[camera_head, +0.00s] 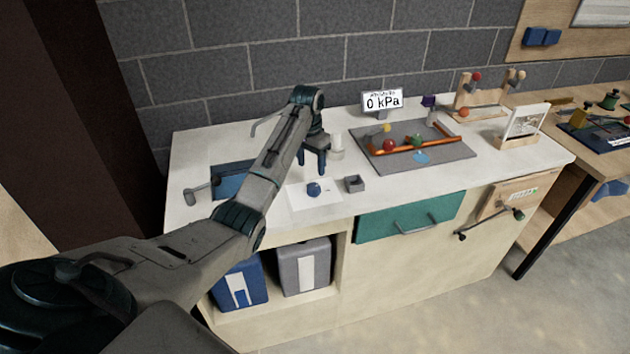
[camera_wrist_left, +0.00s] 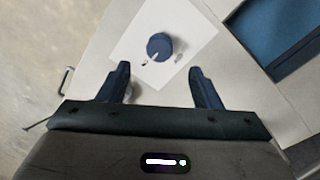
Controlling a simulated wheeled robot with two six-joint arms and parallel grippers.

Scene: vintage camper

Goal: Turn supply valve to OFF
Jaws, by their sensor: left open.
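The supply valve looks to be the round blue knob (camera_head: 314,189) on a white sheet (camera_head: 300,201) on the counter. In the left wrist view the knob (camera_wrist_left: 160,46) shows a light pointer line toward its lower left, with small marks on the sheet beside it. The marks are too small to read. My left gripper (camera_head: 313,168) points down above the counter, behind the knob in the head view. Its fingers (camera_wrist_left: 160,85) are apart and empty, with the knob beyond the tips. My right gripper is not in view.
A small grey box (camera_head: 354,184) stands right of the sheet. A white cylinder (camera_head: 336,148) stands close beside the left gripper. A "0 kPa" display (camera_head: 382,101) and a grey board with orange pipes (camera_head: 447,143) are farther back. A blue recess (camera_head: 229,183) lies left.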

